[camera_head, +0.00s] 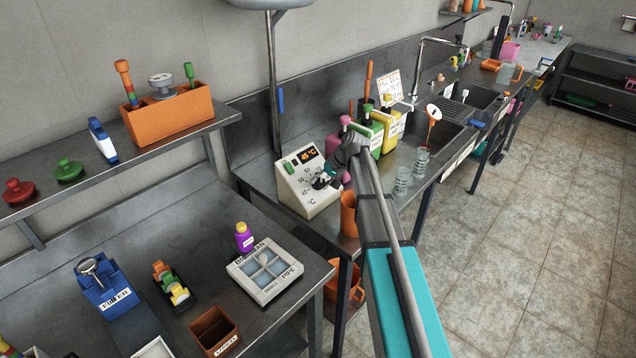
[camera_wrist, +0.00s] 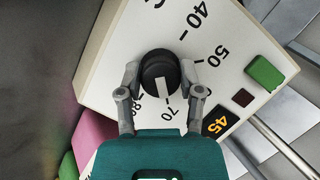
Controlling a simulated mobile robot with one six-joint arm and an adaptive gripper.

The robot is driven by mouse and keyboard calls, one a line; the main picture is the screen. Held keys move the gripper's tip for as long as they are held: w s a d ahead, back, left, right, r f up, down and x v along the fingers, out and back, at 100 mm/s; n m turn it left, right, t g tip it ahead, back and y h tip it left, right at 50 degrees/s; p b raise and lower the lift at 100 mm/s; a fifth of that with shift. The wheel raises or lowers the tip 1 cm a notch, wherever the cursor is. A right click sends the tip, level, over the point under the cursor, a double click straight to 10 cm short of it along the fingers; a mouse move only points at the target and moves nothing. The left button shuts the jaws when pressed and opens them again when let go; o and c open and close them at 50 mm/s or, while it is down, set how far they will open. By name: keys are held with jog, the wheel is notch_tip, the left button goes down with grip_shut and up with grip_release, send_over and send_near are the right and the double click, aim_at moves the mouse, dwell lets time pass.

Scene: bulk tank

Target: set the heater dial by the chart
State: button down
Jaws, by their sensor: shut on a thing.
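The heater (camera_head: 311,202) is a cream box on the steel counter, with a sloped face, a number scale and a display (camera_head: 304,156) reading 45 °C. Its black dial (camera_wrist: 160,72) sits among the printed numbers, with 40, 50, 70 and 80 legible in the wrist view. A white bar on the dial lies on the side towards 70 and 80. My gripper (camera_head: 328,177) is at the face, its two fingers shut on opposite sides of the dial. A white chart with orange marks (camera_head: 390,86) stands at the back wall; its writing is too small to read.
Pink, green and yellow containers (camera_head: 383,128) stand just right of the heater. Glasses (camera_head: 402,181) and an orange cylinder (camera_head: 348,214) stand near the counter's front edge. A steel post (camera_head: 273,90) rises behind the heater. A green block (camera_wrist: 264,72) sits on the heater's face.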

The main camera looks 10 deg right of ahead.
jog(key=shift+c, duration=1.3)
grip_release()
jog(key=s+r+h+p, duration=0.2)
jog(key=s+r+p, duration=0.2)
jog(key=s, duration=0.5)
jog(key=s+r+n+g+h+p, duration=0.1)
jog(key=s+r+p, duration=0.3)
jog(key=s, duration=0.6)
jog(key=s+a+r+n+g+h+p, duration=0.1)
jog(key=s+r+h+p, duration=0.2)
jog(key=s+p, duration=0.4)
jog(key=s+r, duration=0.1)
jog(key=s, duration=0.1)
jog(key=shift+s+r+p, duration=0.25)
jog(key=shift+s+p, duration=0.05)
jog(key=shift+s, duration=0.1)
jog(key=shift+f, duration=0.15)
notch_tip(320, 180, down, 5)
jog(key=b, duration=0.5)
